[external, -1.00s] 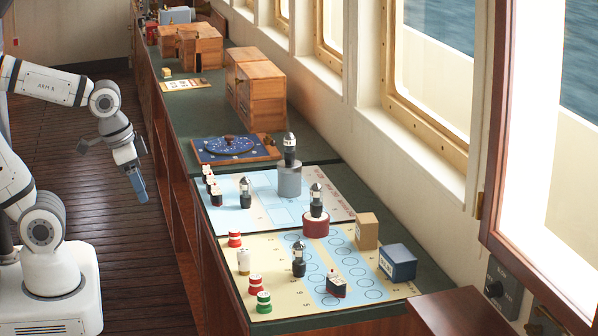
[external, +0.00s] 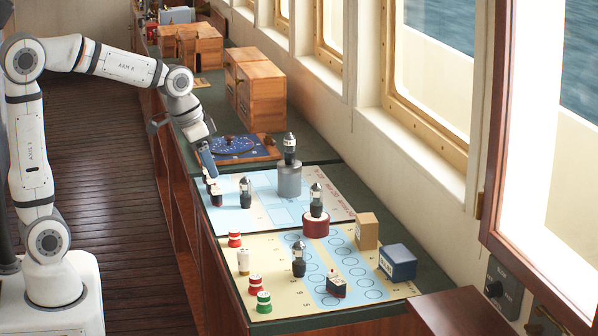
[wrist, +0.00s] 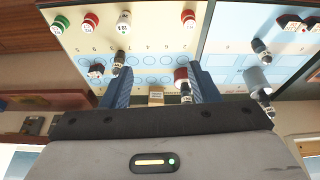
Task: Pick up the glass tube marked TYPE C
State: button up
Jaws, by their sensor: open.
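Several dark glass tubes with pale label bands stand on the charts; I cannot read which is TYPE C. In the external view, one tube (external: 245,192) stands on the far chart, one (external: 290,146) on a grey cylinder, one (external: 316,198) on a red pedestal and one (external: 298,262) on the near chart. The wrist view also shows the near-chart tube (wrist: 118,62), the red-pedestal tube (wrist: 186,93) and the far-chart tube (wrist: 261,49). My gripper (external: 208,172) is open and empty, with blue fingers (wrist: 158,70), above the counter's left edge near the far chart.
Small white, red and black pieces (external: 214,192) stand below my gripper. Red and green pieces (external: 263,300) line the near chart's left side. A blue disc board (external: 235,148) lies behind.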

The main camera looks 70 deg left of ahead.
jog(key=w+a+f+b, duration=0.1)
jog(key=w+a+f, duration=0.25)
jog(key=a, duration=0.25)
jog(key=w+a+f+b, duration=0.1)
jog(key=w+a+f, duration=0.1)
jog(key=w+a, duration=0.35)
jog(key=n+b, duration=0.1)
send_over(249, 192)
jog(key=s, duration=0.2)
jog(key=shift+t+y, duration=0.3)
jog(key=shift+y, duration=0.1)
jog(key=f, duration=0.8)
jog(key=shift+w+a+f, duration=0.2)
jog(key=shift+a+f, duration=0.1)
jog(key=shift+a, duration=0.05)
jog(key=x, duration=0.2)
jog(key=p+x, duration=0.1)
jog(key=x, duration=0.2)
jog(key=s+x, duration=0.1)
jog(key=x, duration=0.1)
jog(key=shift+w+a+f+p, duration=0.15)
jog(key=shift+a+f+p, duration=0.1)
jog(key=shift+f+p, duration=0.15)
jog(key=shift+c, duration=0.2)
jog(key=c, duration=1)
